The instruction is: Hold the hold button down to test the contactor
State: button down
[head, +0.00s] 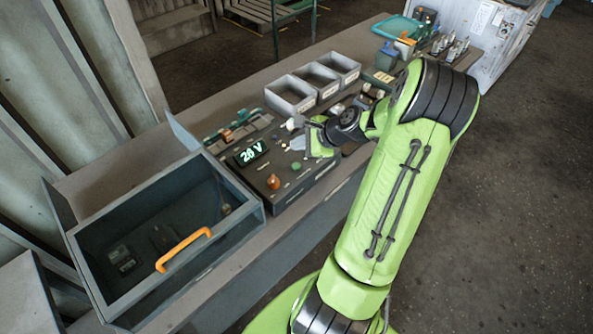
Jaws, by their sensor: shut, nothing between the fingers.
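A dark test panel (262,196) stands on the bench with a lit green display (250,152) that appears to read 28 V. An orange knob or button (273,182) sits on its front left part, and a small green button (296,166) sits to the right of it. I cannot tell which control is the hold button, and I cannot make out a contactor for certain. My gripper (301,147) is shut and empty over the panel's right end, behind the green button. Its fingertips are small here, and I cannot tell whether they touch a control.
An open grey box (250,222) with an orange handle (184,249) and dark parts inside stands left of the panel. Grey bins (291,92) stand behind my gripper. A teal tray (398,28) and metal parts lie at the bench's far end. The floor on the right is clear.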

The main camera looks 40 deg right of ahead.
jog(key=b, duration=0.3)
send_over(299, 167)
notch_tip(299, 167, down, 4)
jog(key=shift+f, duration=0.6)
dwell(1.2)
jog(key=shift+f, duration=0.35)
jog(key=shift+f+b, duration=0.4)
jog(key=shift+f, duration=0.05)
dwell(0.4)
jog(key=shift+r, duration=0.1)
dwell(1.9)
jog(key=shift+r+p, duration=0.8)
jog(key=shift+p, duration=0.1)
